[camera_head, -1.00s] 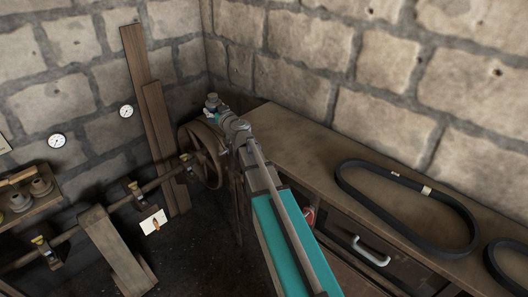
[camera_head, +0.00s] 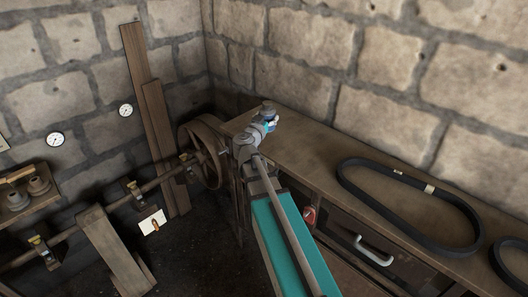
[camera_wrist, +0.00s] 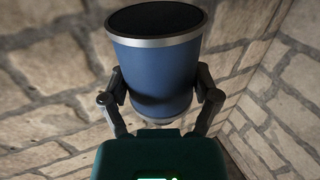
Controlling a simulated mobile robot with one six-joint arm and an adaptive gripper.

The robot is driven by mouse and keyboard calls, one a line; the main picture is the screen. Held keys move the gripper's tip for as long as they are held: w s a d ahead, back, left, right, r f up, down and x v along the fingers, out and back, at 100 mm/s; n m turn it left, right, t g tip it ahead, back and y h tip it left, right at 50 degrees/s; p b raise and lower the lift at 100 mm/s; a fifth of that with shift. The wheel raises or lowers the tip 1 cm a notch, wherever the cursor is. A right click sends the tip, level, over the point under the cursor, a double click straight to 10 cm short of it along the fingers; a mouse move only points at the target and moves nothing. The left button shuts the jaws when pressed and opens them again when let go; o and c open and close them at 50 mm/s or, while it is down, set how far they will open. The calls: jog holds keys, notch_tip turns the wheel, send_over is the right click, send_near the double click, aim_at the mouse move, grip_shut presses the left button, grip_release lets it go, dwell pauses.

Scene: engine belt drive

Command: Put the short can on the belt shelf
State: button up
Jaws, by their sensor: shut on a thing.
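In the wrist view my gripper (camera_wrist: 162,100) is shut on a blue can (camera_wrist: 155,65) with a silver rim and a dark top. Stone wall fills the view behind the can. In the head view the end of my arm is above the back left part of the wooden bench (camera_head: 330,160), which carries black belts.
A large black belt (camera_head: 352,203) lies on the bench, with part of another belt (camera_head: 497,262) at the right edge. A pulley wheel (camera_head: 205,150) and shaft stand left of the bench. The bench's back left is clear.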

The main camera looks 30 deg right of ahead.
jog(key=s+d+f+m+g+h, duration=0.1)
jog(key=s+d+m+g+h, duration=0.2)
jog(key=s, duration=0.5)
jog(key=m+g, duration=0.1)
jog(key=g, duration=0.1)
jog(key=shift+s+d+g+h+b, duration=0.2)
jog(key=shift+g+h+b, duration=0.1)
jog(key=shift+g+b, duration=0.1)
jog(key=w+f+b, duration=0.1)
jog(key=w, duration=0.2)
jog(key=w+f+b, duration=0.1)
jog(key=w+f, duration=0.1)
jog(key=w, duration=0.1)
jog(key=w+a+f+b, duration=0.1)
jog(key=w+b, duration=0.1)
jog(key=w, duration=0.1)
jog(key=shift+f, duration=0.15)
jog(key=shift+w+a+f+b, duration=0.2)
jog(key=shift+w+f+b, duration=1.9)
jog(key=shift+f+b, duration=0.35)
jog(key=shift+w+f+b, duration=0.35)
jog(key=shift+f+b, duration=0.05)
jog(key=shift+b, duration=0.15)
jog(key=shift+f+b, duration=1.5)
jog(key=shift+f, duration=0.1)
